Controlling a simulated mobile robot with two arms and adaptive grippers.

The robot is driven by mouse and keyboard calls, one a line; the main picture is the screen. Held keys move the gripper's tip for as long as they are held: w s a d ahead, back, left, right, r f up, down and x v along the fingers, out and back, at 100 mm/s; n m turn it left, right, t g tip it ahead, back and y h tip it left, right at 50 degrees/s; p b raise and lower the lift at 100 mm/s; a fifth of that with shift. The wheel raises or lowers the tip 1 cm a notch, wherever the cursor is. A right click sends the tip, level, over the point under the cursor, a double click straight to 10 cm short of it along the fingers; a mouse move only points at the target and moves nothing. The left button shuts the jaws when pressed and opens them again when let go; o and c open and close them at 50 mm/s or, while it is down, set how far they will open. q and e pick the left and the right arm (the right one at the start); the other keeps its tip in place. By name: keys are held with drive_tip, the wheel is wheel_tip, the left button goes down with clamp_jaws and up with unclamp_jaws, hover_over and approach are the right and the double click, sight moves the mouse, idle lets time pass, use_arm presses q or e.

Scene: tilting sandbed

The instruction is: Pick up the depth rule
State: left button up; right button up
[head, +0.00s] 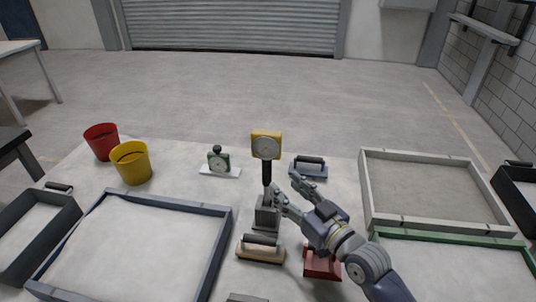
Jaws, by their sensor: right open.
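The fingertips are just right of the dark stem, below the dial head. I see no clear contact with the stem. My left gripper is not in view.
A green dial timer (218,160) and a dark-handled block (308,168) stand behind. A wooden float (261,248) and a red block (321,264) lie in front. Framed sand trays flank them, left (226,240) and right (364,190). Red (101,142) and yellow (131,164) buckets stand back left.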

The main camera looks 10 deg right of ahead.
sight(270, 171)
drive_tip(key=x, duration=0.3)
drive_tip(key=shift+a+r, duration=0.15)
drive_tip(key=shift+a, duration=0.15)
drive_tip(key=x, duration=0.1)
drive_tip(key=p+x, duration=0.1)
drive_tip(key=x, duration=0.1)
drive_tip(key=p+x, duration=0.1)
drive_tip(key=x, duration=0.1)
drive_tip(key=shift+d+r, duration=0.15)
drive_tip(key=shift+r, duration=0.1)
drive_tip(key=shift+w+f, duration=0.1)
drive_tip(key=shift+w, duration=0.3)
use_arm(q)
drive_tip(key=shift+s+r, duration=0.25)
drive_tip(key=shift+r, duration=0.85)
use_arm(e)
drive_tip(key=c, duration=1)
